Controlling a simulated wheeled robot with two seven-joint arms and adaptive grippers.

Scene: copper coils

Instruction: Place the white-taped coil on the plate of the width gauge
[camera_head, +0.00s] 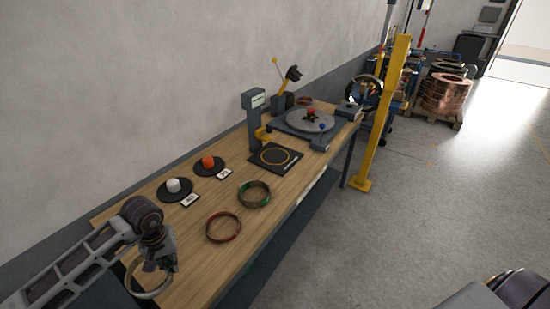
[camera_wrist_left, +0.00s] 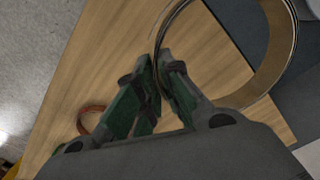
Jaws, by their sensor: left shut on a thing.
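My left gripper (camera_head: 157,265) is at the near left end of the bench, shut on a pale coil (camera_head: 133,281). The coil (camera_wrist_left: 262,75) also shows in the left wrist view, where its rim passes between the fingers (camera_wrist_left: 160,75). It hangs tilted; its white tape cannot be made out clearly. The width gauge (camera_head: 253,121) stands mid-bench with a grey column and display. Its dark square plate (camera_head: 275,157) has a yellow ring on it and no coil. My right gripper is not in view.
A red-marked coil (camera_head: 209,229) and a green-marked coil (camera_head: 241,198) lie on the wooden bench (camera_head: 225,204). White (camera_head: 173,185) and orange (camera_head: 208,162) pieces sit on black discs near the wall. A turntable (camera_head: 300,121) and a yellow post (camera_head: 385,115) stand farther off.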

